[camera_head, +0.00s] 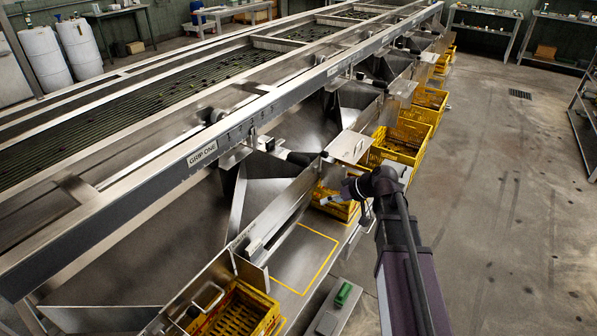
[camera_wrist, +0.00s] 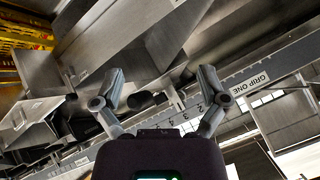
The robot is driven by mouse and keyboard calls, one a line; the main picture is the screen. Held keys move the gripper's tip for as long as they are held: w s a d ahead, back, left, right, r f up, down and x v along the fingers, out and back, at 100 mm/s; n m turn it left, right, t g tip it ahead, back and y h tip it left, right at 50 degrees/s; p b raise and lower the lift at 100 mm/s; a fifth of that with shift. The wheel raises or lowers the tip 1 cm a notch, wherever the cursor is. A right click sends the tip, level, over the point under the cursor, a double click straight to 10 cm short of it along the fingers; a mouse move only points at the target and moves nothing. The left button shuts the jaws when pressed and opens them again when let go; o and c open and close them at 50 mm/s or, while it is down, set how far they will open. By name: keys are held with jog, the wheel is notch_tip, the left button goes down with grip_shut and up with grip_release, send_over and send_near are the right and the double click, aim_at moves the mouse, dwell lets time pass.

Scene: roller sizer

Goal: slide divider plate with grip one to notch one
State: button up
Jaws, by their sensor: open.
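The "GRIP ONE" label (camera_head: 202,154) is on the long grey rail, with a row of small notch numbers (camera_head: 240,132) to its right. In the wrist view the same label (camera_wrist: 249,85) and the numbers 2, 3 and 4 (camera_wrist: 180,116) show; a number one is not clear. Which steel sheet is the divider plate I cannot tell. My gripper (camera_wrist: 160,74) is open and empty, apart from the rail.
Yellow crates (camera_head: 397,142) line the machine's right side, and another crate (camera_head: 235,308) is at the front. A yellow outlined square (camera_head: 304,258) marks a bare steel shelf. Sloping steel chutes (camera_head: 275,195) lie below the rail. The floor at the right is clear.

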jog(key=w+a+f+n+t+y+b, duration=0.1)
jog(key=w+f+n+t+y+b, duration=0.15)
jog(key=w+b, duration=0.4)
jog(key=t+y+b, duration=0.3)
jog(key=y+b, duration=0.1)
jog(key=b, duration=0.2)
send_near(298, 159)
jog(key=d+f, duration=0.2)
jog(key=d, duration=0.1)
jog(key=shift+s+d+r+n, duration=0.15)
jog(key=shift+d+r+n, duration=0.05)
jog(key=shift+n, duration=0.15)
jog(key=shift+a, duration=0.15)
jog(key=x, duration=1.3)
jog(key=shift+w+a+r, duration=0.15)
jog(key=shift+w+a, duration=0.05)
jog(key=shift+w, duration=0.1)
